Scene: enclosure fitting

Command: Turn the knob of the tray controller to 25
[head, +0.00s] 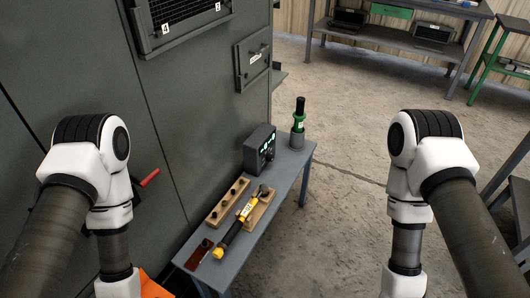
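The tray controller seems to be the dark box (259,149) with a lit green display, standing on the narrow grey table (290,175) against the cabinet. Its front faces right. Its knob and any set number are too small to make out. My two arms come down at the left and right edges of the head view, both apart from the box. Both grippers lie below the bottom edge of the picture and are hidden.
A green and black bottle-like tool (298,118) stands behind the box. A yellow and black tool (236,226) and wooden blocks with dark pegs (227,203) lie in front of it. The grey cabinet (200,90) bounds the left side.

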